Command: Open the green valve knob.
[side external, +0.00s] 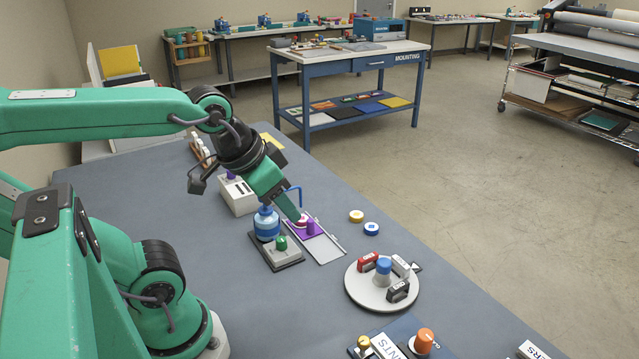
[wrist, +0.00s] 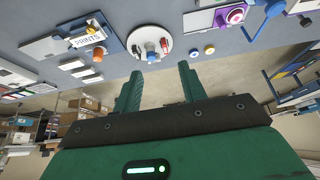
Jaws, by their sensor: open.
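The green valve knob (side external: 281,243) stands upright on a dark base plate (side external: 284,259) in the side view, beside a blue canister (side external: 266,224). My gripper (side external: 297,214) points down and to the right, above and beyond the knob. In that picture its tip overlaps the purple plate; I cannot tell the height gap. In the wrist view my gripper (wrist: 158,78) has its two fingers wide apart with nothing between them. I cannot make out the green knob in the wrist view.
A round turntable (side external: 360,296) with a blue knob stands to the right. The bench front left of the turntable is clear.

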